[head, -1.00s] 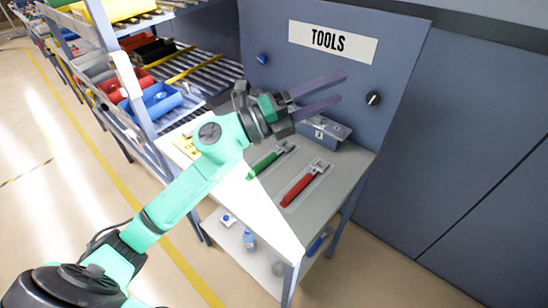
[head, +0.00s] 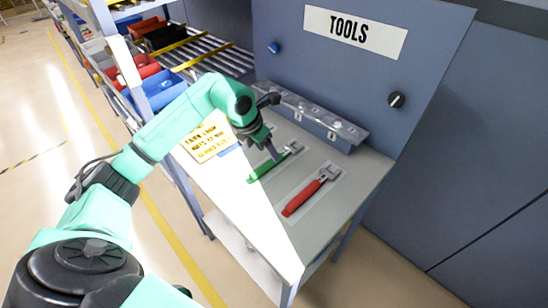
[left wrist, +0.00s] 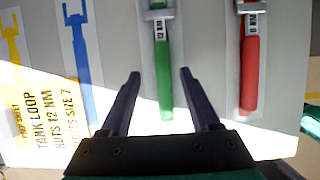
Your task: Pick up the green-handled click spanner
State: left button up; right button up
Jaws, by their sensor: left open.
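The green-handled click spanner (head: 268,167) lies on the grey bench top in the head view, its metal head towards the upper right. My left gripper (head: 274,153) is over it and covers part of it. In the left wrist view the green spanner (left wrist: 163,75) lies between the open fingers of my left gripper (left wrist: 160,85), with nothing gripped. Its lower handle end reaches between the fingertips. I cannot tell the exact height of the fingers above the bench. My right gripper is not in view.
A red-handled spanner (head: 302,199) lies to the right of the green one, also in the left wrist view (left wrist: 250,70). A yellow sheet (head: 208,142) and a blue spanner outline (left wrist: 80,50) are to the left.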

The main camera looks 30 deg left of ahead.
pick_arm(q)
jog(key=x, duration=0.1)
jog(key=p+x, duration=0.1)
jog(key=x, duration=0.2)
jog(key=shift+d+p, duration=0.25)
jog(key=shift+p, duration=0.05)
jog(key=shift+f, duration=0.2)
jog(key=shift+f, duration=0.1)
jog(key=shift+b, duration=0.3)
jog(key=shift+c, duration=0.3)
grip_shut()
